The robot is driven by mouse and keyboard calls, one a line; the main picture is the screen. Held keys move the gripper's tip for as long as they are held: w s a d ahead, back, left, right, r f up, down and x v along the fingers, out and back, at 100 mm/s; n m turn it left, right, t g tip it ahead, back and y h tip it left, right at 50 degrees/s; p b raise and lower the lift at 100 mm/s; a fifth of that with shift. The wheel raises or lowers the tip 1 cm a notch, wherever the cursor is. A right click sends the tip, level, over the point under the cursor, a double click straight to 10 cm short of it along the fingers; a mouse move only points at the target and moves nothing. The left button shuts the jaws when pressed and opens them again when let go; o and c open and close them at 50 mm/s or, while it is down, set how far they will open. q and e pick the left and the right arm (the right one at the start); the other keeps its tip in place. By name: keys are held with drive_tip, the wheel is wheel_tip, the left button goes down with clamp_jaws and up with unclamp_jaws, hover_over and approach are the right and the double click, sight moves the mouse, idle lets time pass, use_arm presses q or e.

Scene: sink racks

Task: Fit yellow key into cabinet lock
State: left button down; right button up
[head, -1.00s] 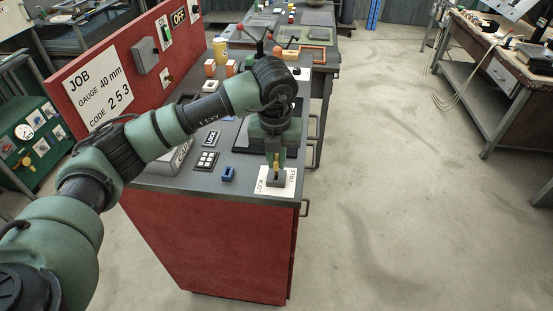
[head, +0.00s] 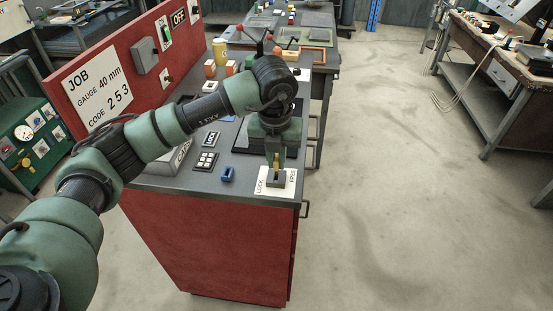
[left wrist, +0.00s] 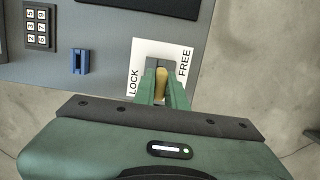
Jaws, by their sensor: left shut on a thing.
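The yellow key (head: 276,166) is upright between the fingers of my left gripper (head: 276,160), which is shut on it. In the left wrist view, the key (left wrist: 161,79) shows between the two green fingers (left wrist: 162,90). Its lower end meets the small grey cabinet lock (head: 275,182) on the white LOCK/FREE plate (head: 288,187). The lock also shows in the left wrist view (left wrist: 158,62), just beyond the key. I cannot tell how deep the key sits in it. My right gripper is in neither view.
A blue slotted block (head: 228,174) and a keypad (head: 207,160) stand left of the plate on the grey cabinet top (head: 180,182). The red JOB panel (head: 110,70) rises along the left side. Open floor lies right of the cabinet.

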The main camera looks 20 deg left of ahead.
sight(276, 159)
use_arm(q)
drive_tip(key=shift+f+b, duration=1.1)
drive_tip(key=shift+f, duration=0.25)
drive_tip(key=c, duration=1.4)
unclamp_jaws()
drive_tip(key=shift+r, duration=0.15)
drive_tip(key=r, duration=0.2)
drive_tip(key=r+b, duration=0.1)
drive_tip(key=r, duration=0.2)
drive_tip(key=s+r, duration=0.1)
drive_tip(key=r, duration=0.1)
drive_tip(key=shift+s+d+r+b, duration=0.1)
drive_tip(key=shift+d+r+b, duration=0.05)
drive_tip(key=shift+r+b, duration=0.15)
drive_tip(key=shift+f, duration=0.1)
